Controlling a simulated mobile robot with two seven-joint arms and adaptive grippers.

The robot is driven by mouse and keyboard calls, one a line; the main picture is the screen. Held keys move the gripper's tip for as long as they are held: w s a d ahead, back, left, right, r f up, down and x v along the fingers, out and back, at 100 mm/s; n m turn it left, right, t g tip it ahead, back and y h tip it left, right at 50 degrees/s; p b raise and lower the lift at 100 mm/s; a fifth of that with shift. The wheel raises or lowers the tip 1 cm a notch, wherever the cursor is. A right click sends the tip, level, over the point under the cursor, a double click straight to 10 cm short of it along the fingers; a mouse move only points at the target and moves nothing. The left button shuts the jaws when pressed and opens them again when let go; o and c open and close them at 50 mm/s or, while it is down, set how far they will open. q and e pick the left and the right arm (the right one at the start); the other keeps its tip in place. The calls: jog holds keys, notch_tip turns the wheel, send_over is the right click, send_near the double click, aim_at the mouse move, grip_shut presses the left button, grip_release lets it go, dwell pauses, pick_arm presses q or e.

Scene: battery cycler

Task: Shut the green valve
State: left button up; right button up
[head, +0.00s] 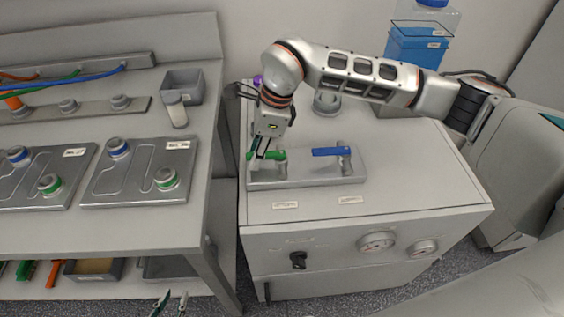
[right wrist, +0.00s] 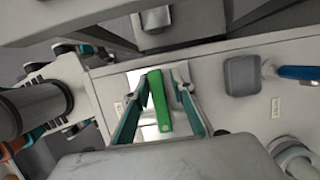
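In the right wrist view the green lever (right wrist: 159,101) lies between the two spread fingers of my right gripper (right wrist: 162,100), which look open with a gap beside the lever. I cannot tell whether either finger touches it. My left gripper (head: 171,303) shows only its fingertips at the bottom edge of the head view, apart and empty.
A blue-handled valve (head: 332,152) stands on the same block, right of the green one. Two gauges (head: 377,243) and a black knob (head: 298,260) are on the cabinet front. A bench (head: 150,232) with metal plates stands left. A blue container (head: 415,45) is behind.

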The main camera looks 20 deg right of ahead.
jog(key=shift+r, duration=0.15)
jog(key=shift+w+p+v, duration=0.15)
jog(key=shift+p+v, duration=1.1)
jog(key=shift+v, duration=0.7)
jog(key=shift+w+p+v, duration=0.1)
jog(key=shift+p+v, duration=1.1)
jog(key=shift+v, duration=0.8)
jog(key=shift+s, duration=0.1)
